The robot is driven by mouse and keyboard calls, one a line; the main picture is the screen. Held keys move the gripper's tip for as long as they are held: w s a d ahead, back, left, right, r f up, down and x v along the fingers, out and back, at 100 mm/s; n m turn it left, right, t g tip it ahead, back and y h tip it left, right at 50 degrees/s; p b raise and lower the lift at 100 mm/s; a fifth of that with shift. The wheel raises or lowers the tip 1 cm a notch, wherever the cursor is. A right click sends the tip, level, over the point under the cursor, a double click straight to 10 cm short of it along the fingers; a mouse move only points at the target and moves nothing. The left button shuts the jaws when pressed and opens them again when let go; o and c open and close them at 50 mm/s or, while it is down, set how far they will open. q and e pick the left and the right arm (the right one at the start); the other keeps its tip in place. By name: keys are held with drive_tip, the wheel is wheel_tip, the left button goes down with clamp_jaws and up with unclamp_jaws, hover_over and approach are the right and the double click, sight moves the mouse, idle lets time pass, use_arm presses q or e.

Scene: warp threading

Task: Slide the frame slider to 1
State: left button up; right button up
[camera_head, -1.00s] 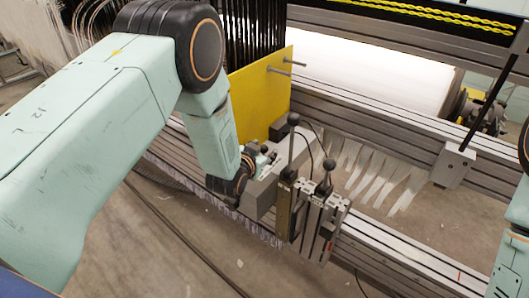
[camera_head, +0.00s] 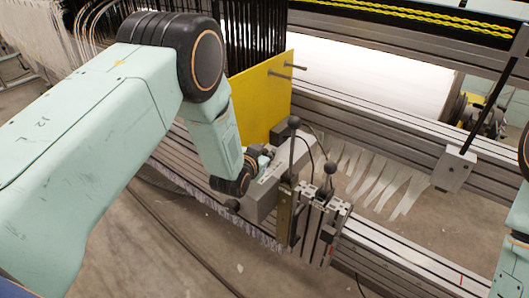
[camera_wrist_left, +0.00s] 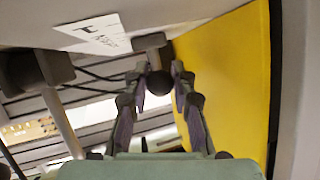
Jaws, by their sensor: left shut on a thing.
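My left gripper (camera_head: 261,158) reaches down beside a grey box (camera_head: 268,187) on the loom rail in the head view. In the left wrist view, the gripper (camera_wrist_left: 160,72) has its two fingers closed around a dark round knob (camera_wrist_left: 158,84). The knob sits on a short dark stem at the grey box's underside or edge. A white label with dark writing (camera_wrist_left: 94,34) is on the grey surface beside it, too blurred to read surely. I cannot read the slider's position. My right gripper is out of view; only part of that arm shows at the right edge.
A yellow panel (camera_head: 262,95) stands close behind the gripper. Two upright levers with black ball knobs (camera_head: 293,123) (camera_head: 330,168) rise from a slotted metal block (camera_head: 318,225) to the right of the box. White warp strips (camera_head: 385,180) hang at the right.

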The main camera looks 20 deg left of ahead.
use_arm(q)
clamp_jaws()
idle(0.3)
drive_tip(key=shift+s+a+p, duration=0.2)
drive_tip(key=shift+s+p, duration=0.3)
drive_tip(key=shift+s, duration=0.1)
drive_tip(key=s+p, duration=0.1)
drive_tip(key=s, duration=0.1)
drive_tip(key=s+a+p, duration=0.1)
drive_tip(key=shift+s+a+r, duration=0.15)
drive_tip(key=shift+s, duration=0.2)
drive_tip(key=shift+s+a+f, duration=0.1)
drive_tip(key=shift+s+f, duration=0.1)
drive_tip(key=shift+f, duration=0.2)
drive_tip(key=shift+s+a, duration=0.1)
drive_tip(key=shift+s, duration=0.15)
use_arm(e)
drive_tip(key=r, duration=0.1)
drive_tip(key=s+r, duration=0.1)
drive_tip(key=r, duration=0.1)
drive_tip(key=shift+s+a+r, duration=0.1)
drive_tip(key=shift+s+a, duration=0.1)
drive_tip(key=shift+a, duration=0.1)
